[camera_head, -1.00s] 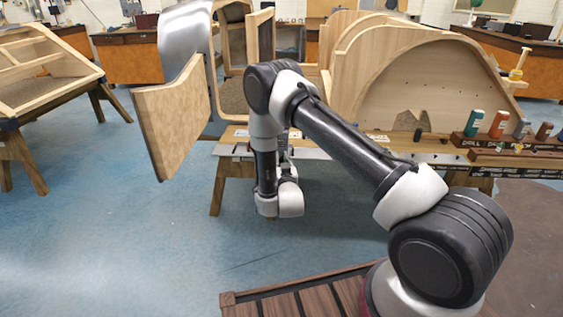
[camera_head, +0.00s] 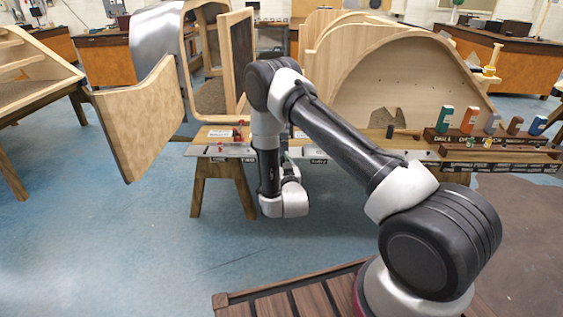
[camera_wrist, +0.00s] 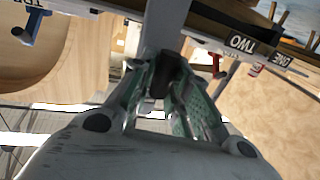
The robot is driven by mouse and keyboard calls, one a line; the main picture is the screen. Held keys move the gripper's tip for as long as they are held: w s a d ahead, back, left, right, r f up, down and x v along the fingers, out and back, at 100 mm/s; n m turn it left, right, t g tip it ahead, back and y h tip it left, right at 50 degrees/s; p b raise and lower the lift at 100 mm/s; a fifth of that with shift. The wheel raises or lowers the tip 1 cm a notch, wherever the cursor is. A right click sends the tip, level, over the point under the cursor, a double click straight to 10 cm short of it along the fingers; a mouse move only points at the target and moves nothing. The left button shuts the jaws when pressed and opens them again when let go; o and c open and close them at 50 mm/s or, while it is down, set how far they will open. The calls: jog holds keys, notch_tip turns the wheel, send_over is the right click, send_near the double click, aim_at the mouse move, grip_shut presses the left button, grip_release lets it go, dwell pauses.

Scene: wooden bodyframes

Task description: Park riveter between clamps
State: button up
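My gripper shows in the wrist view (camera_wrist: 166,85), its green-padded fingers closed around a dark piece. A grey bar extends from that piece past the bench edge; this looks like the riveter (camera_wrist: 168,28), though its full shape is hidden. In the head view my arm hides most of the gripper, at the bench's front edge. A red clamp (camera_head: 238,133) stands on the bench left of my arm; it also shows in the wrist view (camera_wrist: 215,64). A blue clamp (camera_wrist: 32,26) shows at the wrist view's upper left.
The bench edge (camera_head: 215,151) carries labels, including ONE and TWO in the wrist view. Wooden bodyframes stand on and behind it. A wooden door panel (camera_head: 140,120) juts out at left.

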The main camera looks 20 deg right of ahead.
jog(key=o, duration=0.4)
jog(key=shift+o, duration=0.2)
jog(key=s+a, duration=0.1)
jog(key=s, duration=1.1)
jog(key=shift+a, duration=0.2)
jog(key=shift+f, duration=0.1)
